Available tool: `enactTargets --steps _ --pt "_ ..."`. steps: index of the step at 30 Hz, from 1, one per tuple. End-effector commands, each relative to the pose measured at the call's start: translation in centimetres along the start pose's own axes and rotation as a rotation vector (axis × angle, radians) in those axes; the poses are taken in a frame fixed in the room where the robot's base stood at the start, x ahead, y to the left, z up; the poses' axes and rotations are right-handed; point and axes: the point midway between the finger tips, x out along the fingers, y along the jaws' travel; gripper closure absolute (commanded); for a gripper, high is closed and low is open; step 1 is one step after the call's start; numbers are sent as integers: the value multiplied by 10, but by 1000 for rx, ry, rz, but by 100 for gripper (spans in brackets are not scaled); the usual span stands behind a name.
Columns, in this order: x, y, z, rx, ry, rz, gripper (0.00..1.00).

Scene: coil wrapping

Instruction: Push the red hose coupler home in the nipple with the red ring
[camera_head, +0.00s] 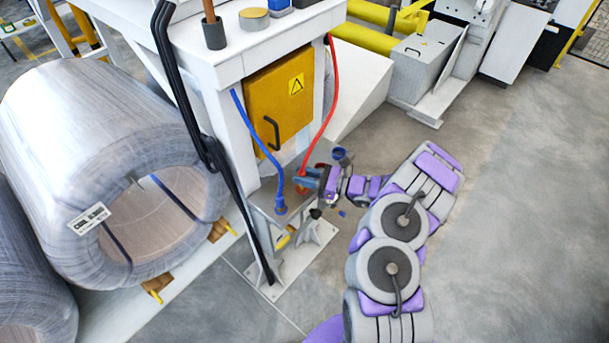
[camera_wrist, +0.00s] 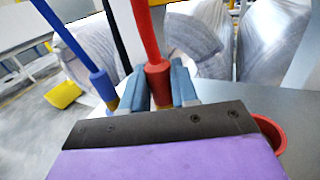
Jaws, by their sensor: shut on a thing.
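The red hose coupler (camera_wrist: 158,80) stands upright between the blue-grey fingers of my gripper (camera_wrist: 160,88) in the wrist view. My gripper is shut on it, and its red hose (camera_head: 332,95) runs up the machine's side in the head view. In the head view my gripper (camera_head: 303,179) is above the metal shelf (camera_head: 262,197). A red cup-like ring (camera_wrist: 269,132) shows right of my gripper in the wrist view; I cannot tell whether it is the nipple's ring. The coupler's lower end is hidden behind my gripper.
A blue coupler (camera_head: 280,205) on a blue hose stands on the shelf left of my gripper; it also shows in the wrist view (camera_wrist: 104,88). A yellow cabinet door (camera_head: 280,98) is behind. Large wire coils (camera_head: 105,150) stand at left. Floor at right is clear.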

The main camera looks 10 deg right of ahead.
Motion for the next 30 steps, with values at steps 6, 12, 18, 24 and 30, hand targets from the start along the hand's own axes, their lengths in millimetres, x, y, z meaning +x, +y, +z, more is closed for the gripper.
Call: enactTargets --steps 6,12,18,24,30 --pt "0 0 -6 0 0 0 100" --pt "0 0 -10 0 0 0 100" --pt "0 0 -15 0 0 0 100" --pt "0 0 -19 0 0 1 100" --pt "0 0 -19 1 0 1 58"
